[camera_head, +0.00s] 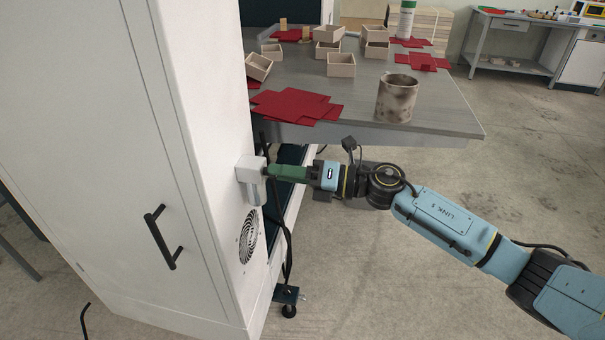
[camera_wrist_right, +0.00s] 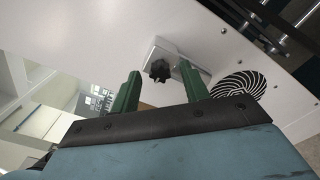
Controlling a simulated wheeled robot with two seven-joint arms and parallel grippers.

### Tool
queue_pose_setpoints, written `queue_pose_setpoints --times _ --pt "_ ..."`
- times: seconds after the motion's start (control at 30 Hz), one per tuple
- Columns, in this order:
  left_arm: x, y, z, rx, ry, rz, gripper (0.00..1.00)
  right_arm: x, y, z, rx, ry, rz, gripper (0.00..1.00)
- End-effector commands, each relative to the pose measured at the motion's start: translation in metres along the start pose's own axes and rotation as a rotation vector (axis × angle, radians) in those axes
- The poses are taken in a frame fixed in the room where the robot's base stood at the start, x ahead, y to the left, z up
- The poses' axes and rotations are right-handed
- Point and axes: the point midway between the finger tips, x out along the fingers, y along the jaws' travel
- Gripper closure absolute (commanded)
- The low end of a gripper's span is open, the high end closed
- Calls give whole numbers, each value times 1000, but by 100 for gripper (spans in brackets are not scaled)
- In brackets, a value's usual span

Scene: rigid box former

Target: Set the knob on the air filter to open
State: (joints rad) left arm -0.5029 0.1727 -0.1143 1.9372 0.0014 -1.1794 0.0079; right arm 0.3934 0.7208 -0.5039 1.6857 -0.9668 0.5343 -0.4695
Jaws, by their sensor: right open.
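The air filter (camera_head: 250,171) is a small light grey unit with a cylindrical bowl, mounted on the side of the white cabinet (camera_head: 190,100). In the right wrist view the air filter (camera_wrist_right: 185,62) carries a dark lobed knob (camera_wrist_right: 160,70). My right gripper (camera_head: 268,171) reaches in from the right, its green fingers close to the filter. In the wrist view the right gripper (camera_wrist_right: 160,85) is open, with the knob showing between and beyond its two fingers. Whether the fingers touch it I cannot tell. The head view hides the knob. My left gripper is not in view.
A round vent (camera_head: 249,236) is below the filter. A grey table (camera_head: 440,110) beside the cabinet, above my right arm, holds beige boxes (camera_head: 341,65), red flat sheets (camera_head: 297,106) and a stained cylinder (camera_head: 397,98). A black cable hangs near the cabinet edge. Floor at right is clear.

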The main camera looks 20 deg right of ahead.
Motion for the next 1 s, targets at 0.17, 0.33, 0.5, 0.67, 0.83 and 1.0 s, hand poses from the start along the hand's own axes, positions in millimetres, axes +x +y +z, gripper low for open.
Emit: queue_pose_setpoints --times 0.17,0.33,0.5,0.67,0.83,1.0 --pt "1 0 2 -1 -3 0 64 -26 -1 -1 2 2 -5 55" --pt "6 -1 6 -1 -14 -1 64 -65 -1 -1 2 2 -6 55" --pt "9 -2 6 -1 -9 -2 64 -98 -1 -1 1 2 -5 55" --pt "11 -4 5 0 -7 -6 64 -120 0 -1 1 2 -3 55" --pt "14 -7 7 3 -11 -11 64 -130 0 0 -1 1 -2 55" --pt "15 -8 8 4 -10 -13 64 -132 0 0 -2 0 -1 55"
